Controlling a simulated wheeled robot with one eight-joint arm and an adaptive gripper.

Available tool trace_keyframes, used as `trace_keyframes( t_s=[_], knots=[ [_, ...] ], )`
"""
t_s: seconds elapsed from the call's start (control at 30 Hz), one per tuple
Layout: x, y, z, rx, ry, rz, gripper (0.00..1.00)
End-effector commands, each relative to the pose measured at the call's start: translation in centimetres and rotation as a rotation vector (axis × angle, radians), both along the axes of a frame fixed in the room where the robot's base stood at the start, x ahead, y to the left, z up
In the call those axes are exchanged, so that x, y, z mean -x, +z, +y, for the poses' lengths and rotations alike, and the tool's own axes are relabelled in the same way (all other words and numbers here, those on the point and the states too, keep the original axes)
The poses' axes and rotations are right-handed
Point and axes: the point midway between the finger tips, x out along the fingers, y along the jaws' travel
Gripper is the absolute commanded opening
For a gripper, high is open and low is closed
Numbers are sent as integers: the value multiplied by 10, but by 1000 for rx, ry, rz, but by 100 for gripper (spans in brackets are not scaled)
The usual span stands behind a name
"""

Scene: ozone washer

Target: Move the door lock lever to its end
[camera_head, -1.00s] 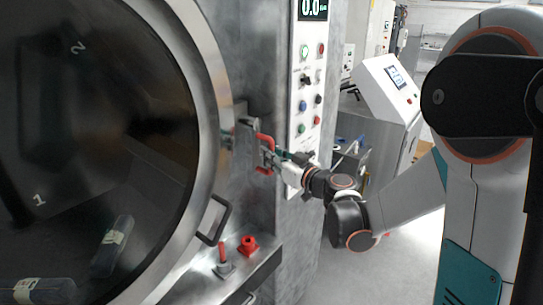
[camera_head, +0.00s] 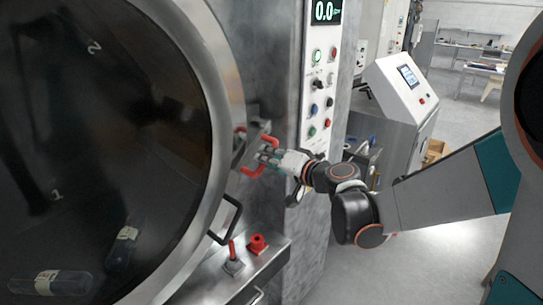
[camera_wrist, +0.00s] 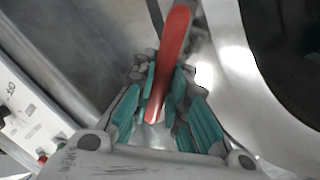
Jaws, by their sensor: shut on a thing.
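The door lock lever (camera_head: 249,171) is a red bar on a metal latch block (camera_head: 252,135) at the right rim of the round washer door (camera_head: 221,75). My gripper (camera_head: 268,157) is at the lever, coming from the right. In the wrist view the red lever (camera_wrist: 172,55) runs down between the teal-padded fingers of my gripper (camera_wrist: 160,100). The fingers are shut on it. The fingers hide part of the lever in the head view.
A control panel (camera_head: 320,90) with buttons and a display stands right of the door. A black door handle (camera_head: 229,219) is below the lever. A ledge with a red-handled switch (camera_head: 233,262) and a red knob (camera_head: 258,244) lies lower. A white console (camera_head: 402,85) stands behind my arm.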

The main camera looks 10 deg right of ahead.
Motion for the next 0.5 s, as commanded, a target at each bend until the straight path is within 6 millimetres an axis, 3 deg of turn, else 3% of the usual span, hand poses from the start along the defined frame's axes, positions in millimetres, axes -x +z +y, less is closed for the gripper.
trace_keyframes(
  t_s=[0.5],
  knots=[
    [9, 30, 11, -321, -1, 233, 0]
  ],
)
